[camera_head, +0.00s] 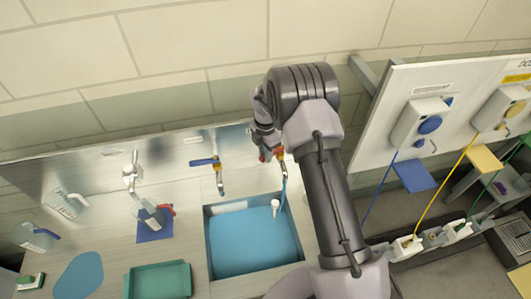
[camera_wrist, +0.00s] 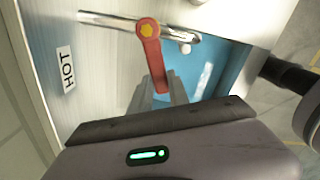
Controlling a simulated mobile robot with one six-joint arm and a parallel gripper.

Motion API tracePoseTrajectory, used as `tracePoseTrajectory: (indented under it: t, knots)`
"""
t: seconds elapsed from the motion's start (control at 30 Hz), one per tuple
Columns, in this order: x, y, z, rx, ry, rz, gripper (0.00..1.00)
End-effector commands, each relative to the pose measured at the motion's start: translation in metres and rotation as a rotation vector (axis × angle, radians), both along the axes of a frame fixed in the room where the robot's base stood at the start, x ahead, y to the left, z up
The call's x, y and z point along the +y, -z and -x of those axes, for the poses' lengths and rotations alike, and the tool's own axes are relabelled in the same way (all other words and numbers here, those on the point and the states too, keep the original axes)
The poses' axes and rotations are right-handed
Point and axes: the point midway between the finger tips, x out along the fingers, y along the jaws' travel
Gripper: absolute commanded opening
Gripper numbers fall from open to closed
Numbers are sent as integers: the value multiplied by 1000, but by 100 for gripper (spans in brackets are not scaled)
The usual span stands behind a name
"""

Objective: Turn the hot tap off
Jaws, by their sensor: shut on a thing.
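The hot tap shows in the wrist view with a red lever (camera_wrist: 152,62), a yellow centre and a chrome spout (camera_wrist: 110,20). A "HOT" label (camera_wrist: 67,68) is on the panel beside it. The lever lies across the spout, pointing toward my gripper (camera_wrist: 158,92). My gripper is shut on the lever's free end, with grey fingers on both sides of it. In the head view, the red lever (camera_head: 279,152) shows beside my gripper (camera_head: 268,152) at the sink's back wall; my arm hides part of the tap.
A second tap with a blue lever (camera_head: 203,162) is to the left. The blue sink basin (camera_head: 250,240) lies below the taps. A green tray (camera_head: 158,279) and a jug (camera_head: 152,217) stand left on the counter. A board with sockets and cables (camera_head: 430,125) is right of my arm.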

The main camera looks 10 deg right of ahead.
Motion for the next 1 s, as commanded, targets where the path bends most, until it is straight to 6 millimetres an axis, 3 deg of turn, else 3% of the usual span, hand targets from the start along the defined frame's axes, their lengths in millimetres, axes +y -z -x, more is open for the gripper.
tracePoseTrajectory:
  t: [0.17,0.47,0.73,0.77,0.83,0.87,1.0]
  knots:
    - [0,2,-2,-1,21,1,0]
    - [6,2,-30,-4,419,1,0]
    - [6,-1,-30,-1,439,1,0]
    - [6,-1,-30,-2,438,0,26]
    - [6,-1,-30,-1,438,1,39]
    - [6,-1,-30,-1,438,1,44]
    - [6,0,-30,-1,436,0,44]
